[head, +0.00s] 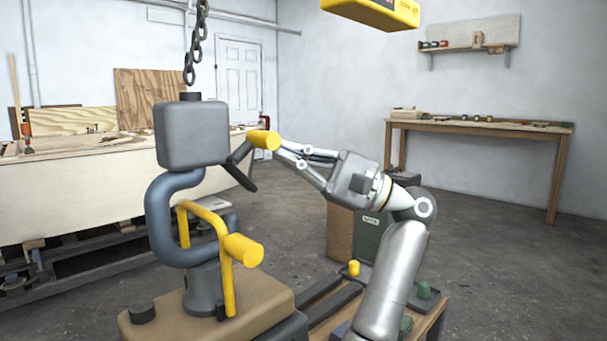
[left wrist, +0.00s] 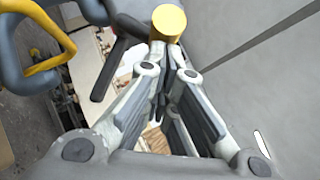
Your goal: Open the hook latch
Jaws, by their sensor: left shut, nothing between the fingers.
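A grey hook (head: 158,215) hangs from a grey block (head: 192,134); it also shows in the left wrist view (left wrist: 12,55). A dark latch lever (head: 239,174) sticks out from the block's lower right and carries a yellow knob (head: 264,140). The lever's lower end stands apart from the hook tip in the picture. The lever (left wrist: 108,70) and knob (left wrist: 168,22) also show in the left wrist view. My left gripper (head: 282,144) is shut and empty, its fingertips right beside the knob. Whether they touch it, I cannot tell. My right gripper is out of view.
A yellow bail (head: 228,285) with a yellow cylinder (head: 243,249) passes through the hook, above a brown base (head: 170,325). A chain (head: 194,45) hangs above the block. A pale plywood hull (head: 75,200) stands behind at left, and a wooden workbench (head: 480,130) at right.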

